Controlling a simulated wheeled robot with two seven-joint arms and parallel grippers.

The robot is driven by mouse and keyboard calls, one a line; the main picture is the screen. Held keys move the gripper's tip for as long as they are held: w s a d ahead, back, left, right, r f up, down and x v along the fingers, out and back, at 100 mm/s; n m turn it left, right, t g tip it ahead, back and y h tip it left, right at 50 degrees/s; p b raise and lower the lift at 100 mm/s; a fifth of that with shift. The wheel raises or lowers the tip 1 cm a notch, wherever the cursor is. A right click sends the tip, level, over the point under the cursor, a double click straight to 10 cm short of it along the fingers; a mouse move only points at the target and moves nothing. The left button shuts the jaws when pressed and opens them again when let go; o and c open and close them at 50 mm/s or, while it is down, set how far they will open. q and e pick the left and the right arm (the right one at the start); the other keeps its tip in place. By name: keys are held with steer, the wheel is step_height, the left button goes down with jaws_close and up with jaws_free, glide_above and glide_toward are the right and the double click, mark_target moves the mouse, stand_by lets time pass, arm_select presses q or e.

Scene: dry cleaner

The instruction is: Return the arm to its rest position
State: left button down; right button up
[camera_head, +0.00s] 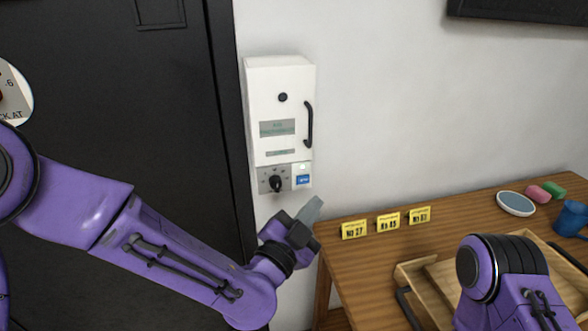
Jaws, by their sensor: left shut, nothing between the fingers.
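My left arm comes in from the left, and my left gripper (310,212) is shut and empty. In the picture it shows just below a white wall box (281,110) and beside the left end of the table; whether it touches anything I cannot tell. The box has a black handle, a dark knob (276,183) and a small blue panel (303,180). My right arm (500,275) shows at the lower right, over the table; its gripper is out of view.
A wooden table (350,270) bears yellow numbered tags (388,222), a wooden tray (415,272), a round dish (515,203), a pink block (538,194), a green block (554,189) and a blue mug (571,218). A dark door (130,110) stands at left.

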arm_select(q)
steer(key=s+a+f+n+g+y, duration=0.3)
steer(key=a+f+n, duration=0.3)
steer(key=f, duration=0.3)
steer(key=s+a+f+n+g+y, duration=0.2)
steer(key=a+f+n, duration=0.35)
steer(key=f, duration=0.45)
steer(key=s+a+f+n+g+y, duration=0.3)
steer(key=a+f+n, duration=0.3)
steer(key=f, duration=0.3)
steer(key=s+a+f+g+y, duration=0.1)
steer(key=s+a+f+g, duration=0.1)
steer(key=s+a+f, duration=0.2)
steer(key=s+a+f+n+g+y, duration=0.1)
steer(key=s+a+f, duration=0.3)
steer(key=s, duration=0.6)
steer(key=s+a+f+n+g+y, duration=0.1)
steer(key=s+a+f+g+y, duration=0.1)
steer(key=s, duration=0.5)
step_height(320, 180, down, 3)
steer(key=shift+s+a+r+g, duration=0.15)
steer(key=shift+a+g, duration=0.45)
steer(key=shift+a, duration=0.6)
